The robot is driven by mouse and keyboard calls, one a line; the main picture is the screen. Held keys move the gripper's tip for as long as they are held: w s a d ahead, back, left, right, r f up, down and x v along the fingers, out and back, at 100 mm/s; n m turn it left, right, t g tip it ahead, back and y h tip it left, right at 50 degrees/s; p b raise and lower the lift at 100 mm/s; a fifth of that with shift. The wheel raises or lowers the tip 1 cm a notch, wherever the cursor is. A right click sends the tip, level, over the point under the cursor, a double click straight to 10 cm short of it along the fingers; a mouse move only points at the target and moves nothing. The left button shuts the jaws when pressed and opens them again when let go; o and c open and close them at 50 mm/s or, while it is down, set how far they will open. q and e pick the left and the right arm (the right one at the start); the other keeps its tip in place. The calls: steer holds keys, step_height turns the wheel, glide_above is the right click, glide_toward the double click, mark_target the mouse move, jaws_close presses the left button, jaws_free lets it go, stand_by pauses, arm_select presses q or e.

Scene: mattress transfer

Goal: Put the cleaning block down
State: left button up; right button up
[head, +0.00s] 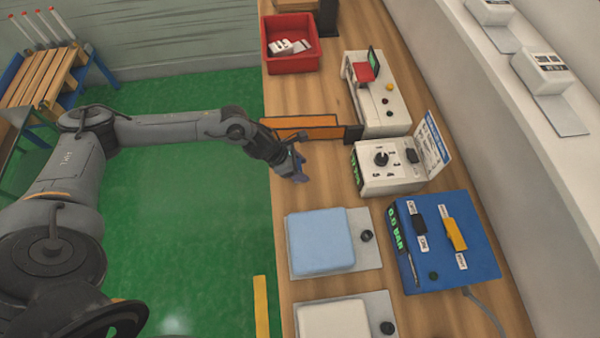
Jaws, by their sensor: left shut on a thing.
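My left gripper (292,173) reaches in from the left over the wooden bench's left part, pointing down and to the right. It is shut on a small dark blue piece (299,160), which I take to be the cleaning block. Only a little of it shows beside the fingers. I cannot tell whether it touches the bench top. My right gripper is not in view.
The wooden bench (330,180) holds a red bin (291,62), an orange panel (305,122), a white control box (378,180) and a blue box (430,272). A light blue pad (320,240) lies on a plate nearer. Bare wood lies around the gripper.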

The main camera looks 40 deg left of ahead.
arm_select(q)
steer(key=shift+f, duration=1.95)
steer(key=shift+f, duration=0.2)
steer(key=o, duration=1.2)
steer(key=shift+r, duration=0.1)
steer(key=shift+c, duration=0.2)
